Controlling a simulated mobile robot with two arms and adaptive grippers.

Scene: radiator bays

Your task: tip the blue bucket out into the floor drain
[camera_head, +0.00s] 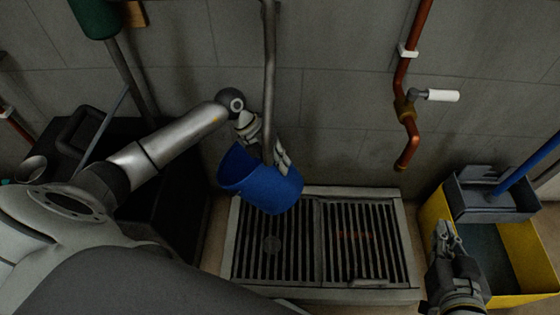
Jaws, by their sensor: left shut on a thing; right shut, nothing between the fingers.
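The blue bucket (268,191) hangs tilted over the back left corner of the floor drain (228,240), its mouth toward the upper left. Part of its dark inside shows; I cannot tell what it holds. My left gripper (279,158) is shut on the bucket at its upper right side. The drain is a pale frame with two dark slatted grates. My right gripper (442,232) is shut and empty, right of the drain, in front of the yellow mop bucket.
A yellow mop bucket (533,270) with a grey wringer (492,207) and blue handle stands at the right. A copper pipe with a white-handled tap (440,96) is on the wall. A grey vertical pipe (270,70) passes close to my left gripper. A black container (180,195) stands left.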

